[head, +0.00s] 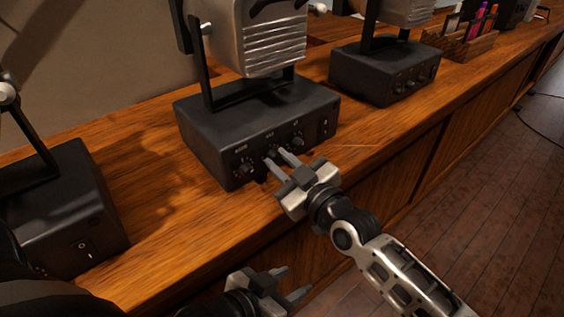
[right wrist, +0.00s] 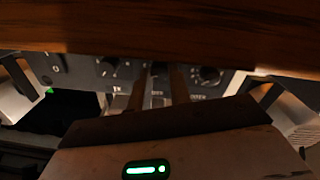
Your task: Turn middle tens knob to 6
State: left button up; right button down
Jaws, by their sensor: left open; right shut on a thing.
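The middle control box (head: 205,150) is a black box on the wooden desk, with a row of three knobs on its front panel. My right gripper (head: 275,154) is shut on the middle knob, which its fingers mostly hide. In the right wrist view the two fingers (right wrist: 158,92) reach the panel between two dials, the left knob (head: 245,168) and right knob (head: 297,139) in the head view. The middle knob's pointer and digits are too small and covered to read. My left gripper (head: 294,284) is open and empty, low in front of the desk, away from the box.
A metal-bodied device (head: 262,45) stands on a bracket above the box. Another black box (head: 385,72) stands further right, and one with a rocker switch (head: 84,247) at the left. The desk (head: 165,215) is bare between the boxes. A rack (head: 462,45) with colored items stands far back.

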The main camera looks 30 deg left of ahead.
jog(key=shift+m, duration=0.3)
jog(key=m+b, duration=0.1)
jog(key=m, duration=0.1)
jog(key=shift+f+m, duration=0.1)
jog(key=shift+m, duration=0.2)
jog(key=shift+m+b, duration=0.5)
jog(key=shift+m, duration=1.3)
jog(key=c, duration=1.3)
grip_release()
jog(key=shift+d, duration=0.1)
jog(key=v, duration=1.5)
jog(key=shift+s+d+r+p, duration=0.15)
jog(key=shift+d+r+p, duration=0.25)
